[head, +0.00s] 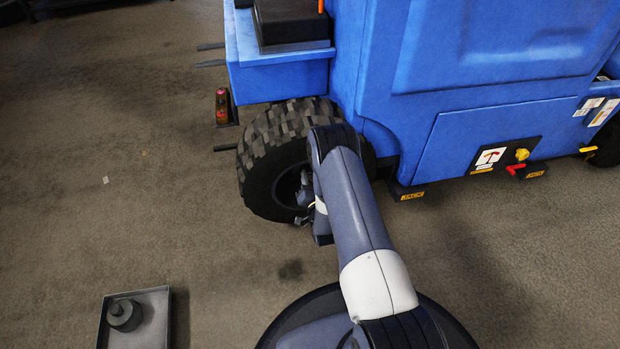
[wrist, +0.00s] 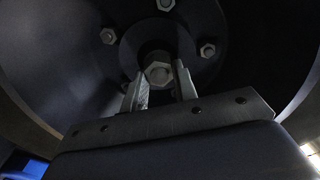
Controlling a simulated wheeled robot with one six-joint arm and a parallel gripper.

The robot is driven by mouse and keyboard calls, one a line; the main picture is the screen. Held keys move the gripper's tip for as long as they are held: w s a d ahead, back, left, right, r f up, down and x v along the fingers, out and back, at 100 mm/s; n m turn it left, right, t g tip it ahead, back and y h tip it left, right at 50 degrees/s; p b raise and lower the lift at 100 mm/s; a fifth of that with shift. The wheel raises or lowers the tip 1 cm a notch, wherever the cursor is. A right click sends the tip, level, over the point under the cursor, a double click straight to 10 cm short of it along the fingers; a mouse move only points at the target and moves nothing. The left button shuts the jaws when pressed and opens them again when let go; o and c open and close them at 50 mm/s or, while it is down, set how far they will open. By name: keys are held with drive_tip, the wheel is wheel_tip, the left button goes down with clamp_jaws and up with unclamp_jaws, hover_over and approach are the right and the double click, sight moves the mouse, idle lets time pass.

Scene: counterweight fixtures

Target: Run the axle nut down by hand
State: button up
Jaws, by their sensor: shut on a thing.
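The axle nut (wrist: 159,74) is a pale hex at the centre of the dark wheel hub (wrist: 185,45) in the wrist view. My gripper (wrist: 160,84) has one finger on each side of it and is shut on the nut. The hub's inner side behind the nut is in shadow, so I cannot tell how the nut sits on its thread. In the head view, the wheel (head: 262,170) has a chunky tyre, and my arm hides much of its hub and the nut.
The blue vehicle (head: 440,80) stands above and right of the wheel. A grey tray (head: 155,335) with a dark round weight (head: 125,314) lies on the floor, lower left.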

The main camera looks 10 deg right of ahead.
drive_tip(key=shift+m, duration=0.4)
drive_tip(key=m, duration=0.5)
drive_tip(key=shift+m, duration=0.3)
drive_tip(key=m, duration=0.5)
drive_tip(key=shift+d+f+m, duration=0.1)
drive_tip(key=shift+f+m, duration=0.05)
drive_tip(key=shift+m, duration=0.15)
drive_tip(key=shift+o, duration=0.2)
drive_tip(key=o, duration=1)
drive_tip(key=shift+c, duration=0.2)
drive_tip(key=shift+s, duration=0.1)
